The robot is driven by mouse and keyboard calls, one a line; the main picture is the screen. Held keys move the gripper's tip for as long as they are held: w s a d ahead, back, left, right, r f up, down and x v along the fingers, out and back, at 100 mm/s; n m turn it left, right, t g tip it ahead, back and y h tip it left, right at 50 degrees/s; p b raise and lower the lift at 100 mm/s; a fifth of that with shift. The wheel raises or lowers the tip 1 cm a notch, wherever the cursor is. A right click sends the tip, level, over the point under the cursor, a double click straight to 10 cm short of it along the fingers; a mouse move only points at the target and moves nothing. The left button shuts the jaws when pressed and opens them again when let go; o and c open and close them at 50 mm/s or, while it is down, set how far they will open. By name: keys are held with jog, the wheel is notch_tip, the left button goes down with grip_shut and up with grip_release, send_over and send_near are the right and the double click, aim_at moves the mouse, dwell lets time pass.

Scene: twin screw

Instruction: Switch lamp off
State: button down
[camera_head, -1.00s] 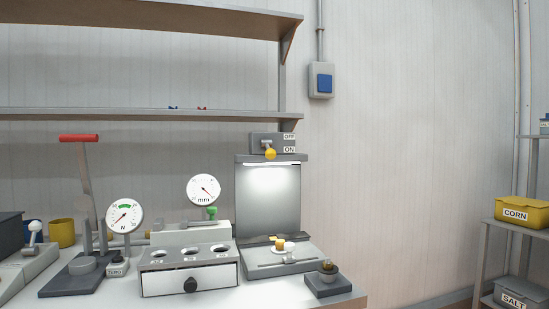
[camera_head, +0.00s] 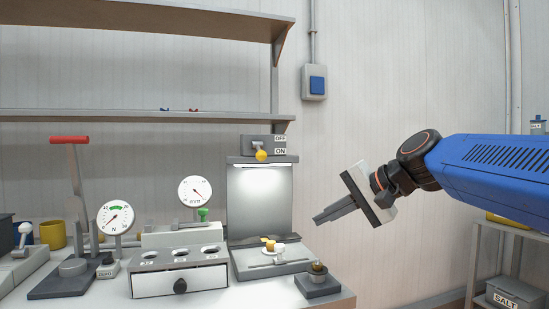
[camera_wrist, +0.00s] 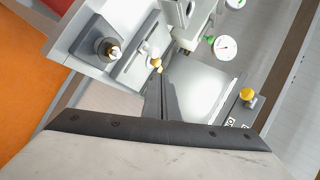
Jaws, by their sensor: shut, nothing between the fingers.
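The lamp (camera_head: 259,200) is a grey booth with a bright light strip under its top edge, and it is lit. Its switch box (camera_head: 264,142) sits on top with OFF above and ON below. The yellow-knobbed lever (camera_head: 261,155) points down by ON. The knob also shows at the right of the wrist view (camera_wrist: 247,94). My gripper (camera_head: 318,219) is shut and empty, to the right of the booth and lower than the switch, apart from both. In the wrist view its fingers (camera_wrist: 166,82) point towards the booth and bench.
Small parts (camera_head: 272,246) lie on the booth's base. A dark block with a round fitting (camera_head: 317,280) stands at the bench's right corner. Dial gauges (camera_head: 195,190), a drawer unit (camera_head: 180,285) and a red-handled press (camera_head: 70,140) stand left. A shelf (camera_head: 150,114) hangs above.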

aim_at(260, 151)
jog(key=w+a+r+m+y, duration=0.1)
jog(key=w+a+r+y, duration=0.1)
jog(key=w+r, duration=0.2)
jog(key=w+a+r+m+t+y, duration=0.1)
jog(key=w+r, duration=0.4)
jog(key=r, duration=0.6)
jog(key=shift+w+a+r+m+y, duration=0.2)
jog(key=shift+w+a+m+y, duration=0.1)
jog(key=shift+a+y, duration=0.25)
jog(key=x, duration=1)
